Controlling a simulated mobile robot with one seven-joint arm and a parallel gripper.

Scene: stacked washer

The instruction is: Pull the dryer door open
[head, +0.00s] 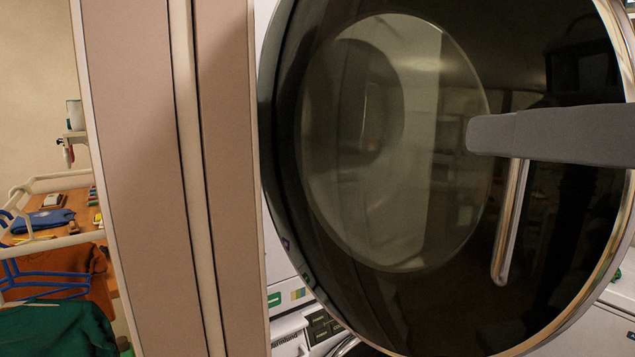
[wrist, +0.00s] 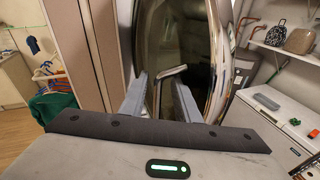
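The dryer door (head: 400,310) is a large round dark glass door with a shiny rim, filling the head view. It stands swung out at an angle from the white machine front. It also shows nearly edge-on in the wrist view (wrist: 213,45). Its metal bar handle (head: 510,220) is on the right part of the glass; its upper part is hidden. It also shows in the wrist view (wrist: 172,71). My gripper (wrist: 162,90) is open, with its two grey fingers apart near the handle. One finger crosses in front of the handle in the head view. I cannot tell whether they touch.
A tall beige panel (head: 225,170) stands close to the left of the door. A lower machine's control panel (head: 322,328) shows beneath it. Further left are clothes hangers with a green garment (head: 60,330). A white chest-like unit (wrist: 270,115) stands to the right, below a shelf.

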